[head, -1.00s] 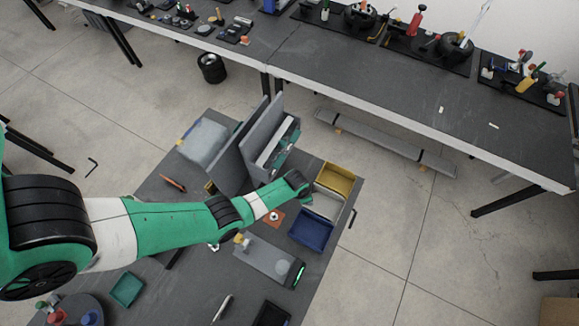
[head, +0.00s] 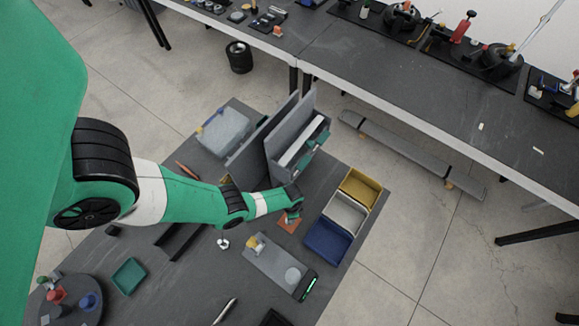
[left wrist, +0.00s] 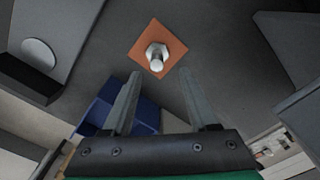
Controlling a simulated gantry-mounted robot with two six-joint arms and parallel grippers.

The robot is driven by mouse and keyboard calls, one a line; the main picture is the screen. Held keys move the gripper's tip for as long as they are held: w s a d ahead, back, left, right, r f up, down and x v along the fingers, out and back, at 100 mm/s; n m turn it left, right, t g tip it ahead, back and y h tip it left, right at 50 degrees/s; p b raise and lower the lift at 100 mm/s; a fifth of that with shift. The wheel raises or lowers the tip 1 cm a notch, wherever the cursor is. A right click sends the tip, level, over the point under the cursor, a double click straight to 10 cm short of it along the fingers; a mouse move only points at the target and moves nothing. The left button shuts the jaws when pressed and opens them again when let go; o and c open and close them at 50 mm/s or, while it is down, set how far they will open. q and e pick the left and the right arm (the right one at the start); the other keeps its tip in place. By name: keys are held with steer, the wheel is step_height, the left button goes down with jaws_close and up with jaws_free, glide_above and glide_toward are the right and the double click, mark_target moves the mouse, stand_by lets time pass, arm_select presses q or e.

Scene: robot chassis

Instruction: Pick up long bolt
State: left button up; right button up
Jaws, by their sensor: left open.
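A silver bolt (left wrist: 157,57) with a hex head stands on a small orange square pad (left wrist: 145,38) in the left wrist view; its length is hard to judge from above. In the head view the orange pad (head: 286,226) is partly hidden under my left gripper (head: 294,214). In the left wrist view my left gripper (left wrist: 160,73) is open and empty, its two fingers apart just short of the pad, with the bolt in line with the gap. My right gripper is not in view.
Yellow (head: 360,186), white (head: 344,213) and blue (head: 327,241) bins stand right of the pad. Tall grey panels (head: 290,135) rise behind it. A grey scale-like device (head: 270,262) lies in front, and a small silver nut-like part (head: 223,243) lies to the left.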

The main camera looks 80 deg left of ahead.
arm_select(q)
steer(key=shift+f, duration=0.25)
steer(key=f+b, duration=0.5)
steer(key=shift+s+d+f, duration=0.15)
steer(key=shift+s+f, duration=0.05)
steer(key=shift+s, duration=0.2)
steer(key=shift+r, duration=0.2)
jaws_close()
